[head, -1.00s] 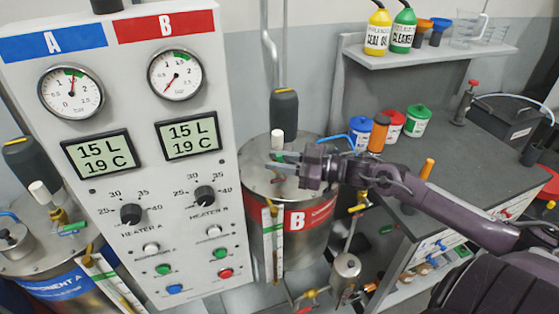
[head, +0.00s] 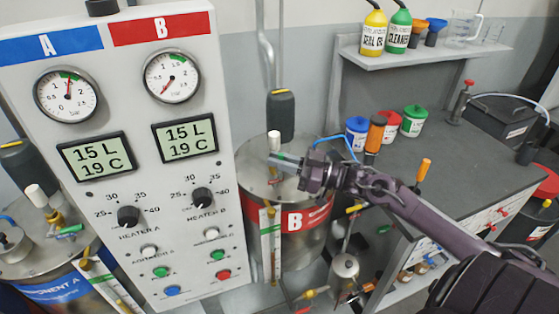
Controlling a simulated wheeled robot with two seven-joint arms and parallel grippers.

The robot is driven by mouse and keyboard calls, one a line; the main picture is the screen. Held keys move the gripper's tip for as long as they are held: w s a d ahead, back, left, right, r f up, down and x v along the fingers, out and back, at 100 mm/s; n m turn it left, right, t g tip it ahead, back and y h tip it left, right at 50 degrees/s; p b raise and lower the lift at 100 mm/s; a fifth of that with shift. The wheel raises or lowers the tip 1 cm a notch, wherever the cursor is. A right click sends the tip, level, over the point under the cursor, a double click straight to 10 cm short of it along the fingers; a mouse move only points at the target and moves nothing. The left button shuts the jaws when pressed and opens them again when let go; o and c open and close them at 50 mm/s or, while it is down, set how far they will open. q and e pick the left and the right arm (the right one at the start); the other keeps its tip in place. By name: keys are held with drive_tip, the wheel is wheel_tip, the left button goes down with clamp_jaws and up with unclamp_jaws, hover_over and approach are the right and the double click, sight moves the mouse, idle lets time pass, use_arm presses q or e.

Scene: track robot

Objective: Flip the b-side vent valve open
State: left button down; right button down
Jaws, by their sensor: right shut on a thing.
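The B tank (head: 305,217) is a steel drum with a red band marked B, right of the control panel. On its lid stands a fitting with a white cap (head: 274,141). My right gripper (head: 280,160) reaches in from the right over this lid and is shut on the b-side vent valve handle beside the white-capped fitting. The fingers hide most of the handle, so its exact angle cannot be told; a little green shows at the fingers. A like fitting with a green handle (head: 70,231) stands on the A tank. My left gripper is not in view.
The control panel (head: 100,190) with gauges, displays, knobs and buttons stands close left of the gripper. A dark motor (head: 281,115) rises behind the valve. A grey bench (head: 450,165) with coloured jars and an orange-handled tool (head: 375,133) lies right, under my right arm.

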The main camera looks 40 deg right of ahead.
drive_tip(key=c, duration=1.5)
unclamp_jaws()
drive_tip(key=shift+o, duration=0.2)
